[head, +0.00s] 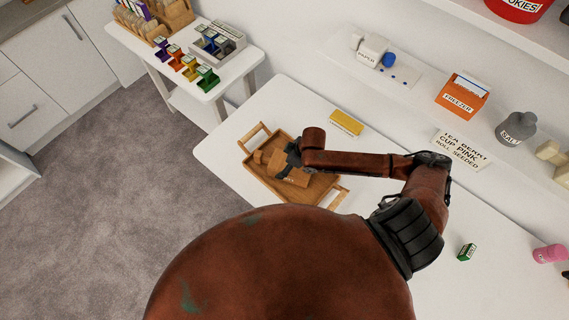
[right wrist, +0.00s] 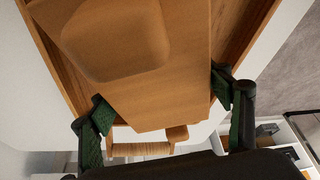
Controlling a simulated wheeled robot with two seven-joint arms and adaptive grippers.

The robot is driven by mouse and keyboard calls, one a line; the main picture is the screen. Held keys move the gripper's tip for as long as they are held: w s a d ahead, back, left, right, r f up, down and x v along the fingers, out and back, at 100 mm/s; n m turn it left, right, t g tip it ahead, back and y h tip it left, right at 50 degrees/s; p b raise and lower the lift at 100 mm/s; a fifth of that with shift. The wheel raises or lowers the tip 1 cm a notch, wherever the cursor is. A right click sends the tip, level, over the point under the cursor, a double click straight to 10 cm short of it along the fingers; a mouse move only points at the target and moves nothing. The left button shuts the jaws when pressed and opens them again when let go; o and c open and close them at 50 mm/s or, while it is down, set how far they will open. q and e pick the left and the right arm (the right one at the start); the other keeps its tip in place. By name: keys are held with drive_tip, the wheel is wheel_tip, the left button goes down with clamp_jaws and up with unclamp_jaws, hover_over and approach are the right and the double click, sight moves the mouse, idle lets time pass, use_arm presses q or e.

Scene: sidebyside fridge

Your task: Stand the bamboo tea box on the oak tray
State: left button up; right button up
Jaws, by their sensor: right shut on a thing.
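The bamboo tea box (head: 297,178) is a light-wood box in the head view, at the oak tray on the white table. It fills the middle of the right wrist view (right wrist: 165,98), with a rounded shape on its near face. My right gripper (head: 287,165) is shut on it, with green-padded fingers on either side in the right wrist view (right wrist: 160,105). The oak tray (head: 319,187) has raised walls and a handle at each end; its walls flank the box in the right wrist view (right wrist: 254,45). I cannot tell whether the box touches the tray floor. My left gripper is out of view.
A yellow box (head: 346,123) lies just behind the tray. A small green box (head: 466,252) stands on the right of the table. My arm covers part of the table.

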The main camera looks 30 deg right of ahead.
drive_tip(key=o, duration=1.4)
drive_tip(key=p+v, duration=0.1)
drive_tip(key=v, duration=1.1)
drive_tip(key=shift+s, duration=0.1)
drive_tip(key=shift+a, duration=0.1)
